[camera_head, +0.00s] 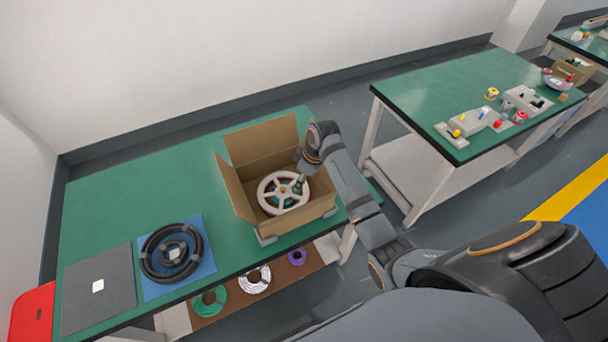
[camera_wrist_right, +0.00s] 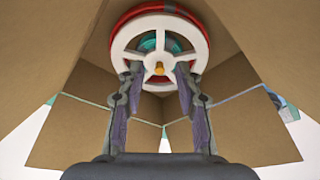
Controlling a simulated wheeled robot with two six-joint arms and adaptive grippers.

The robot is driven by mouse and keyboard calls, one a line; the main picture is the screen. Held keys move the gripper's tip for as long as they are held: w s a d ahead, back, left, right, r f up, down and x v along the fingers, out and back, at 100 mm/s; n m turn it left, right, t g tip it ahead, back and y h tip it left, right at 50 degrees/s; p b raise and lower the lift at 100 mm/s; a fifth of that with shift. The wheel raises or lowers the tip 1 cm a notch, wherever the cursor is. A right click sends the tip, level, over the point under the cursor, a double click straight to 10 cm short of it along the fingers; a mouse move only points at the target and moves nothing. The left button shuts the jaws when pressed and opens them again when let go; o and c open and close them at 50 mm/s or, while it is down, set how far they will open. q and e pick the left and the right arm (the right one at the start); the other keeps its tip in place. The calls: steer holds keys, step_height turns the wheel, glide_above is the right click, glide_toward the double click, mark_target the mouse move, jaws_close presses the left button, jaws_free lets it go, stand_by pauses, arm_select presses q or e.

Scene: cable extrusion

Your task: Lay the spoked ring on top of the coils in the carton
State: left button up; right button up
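The white spoked ring (camera_head: 283,190) lies inside the open carton (camera_head: 302,217). In the right wrist view the ring (camera_wrist_right: 120,47) shows an orange knob at its hub. A red coil (camera_wrist_right: 118,22) shows around its rim and teal shows between its spokes; the ring appears to rest on these coils. My right gripper (camera_wrist_right: 159,72) reaches into the carton over the ring. Its two fingers stand apart on either side of the knob, with visible gaps. My left gripper is in neither view.
The carton stands on a green table with its flaps raised. A black ring on a blue mat (camera_head: 206,262) and a grey mat (camera_head: 80,302) lie to its left. Several coils lie on a lower shelf (camera_head: 225,317). Another green table (camera_head: 420,97) with small parts stands at right.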

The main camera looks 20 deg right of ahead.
steer(key=shift+v, duration=1.8)
